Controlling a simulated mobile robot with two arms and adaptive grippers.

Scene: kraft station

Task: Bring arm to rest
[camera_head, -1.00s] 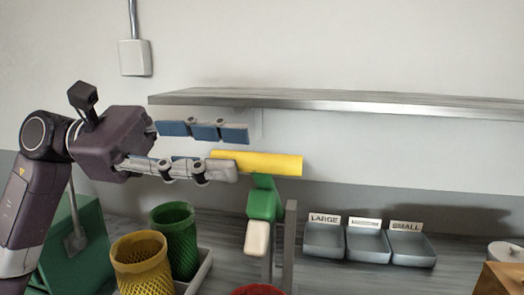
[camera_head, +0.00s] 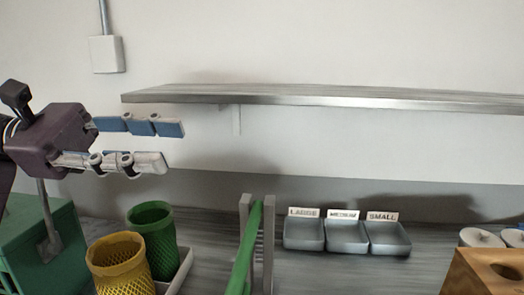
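My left gripper (camera_head: 172,146) is at the left of the head view, in front of the wall and just below the shelf's height. Its two fingers are spread apart with nothing between them. Its arm comes in from the left edge and is mostly out of the picture. My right gripper and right arm are not in view.
A long shelf (camera_head: 300,95) runs along the wall above. Below stand a yellow mesh bin (camera_head: 122,268), a green mesh bin (camera_head: 153,240) and a green case (camera_head: 35,245). A grey upright rack (camera_head: 268,240) with a green bar (camera_head: 248,250) and grey labelled trays (camera_head: 345,238) stand further right.

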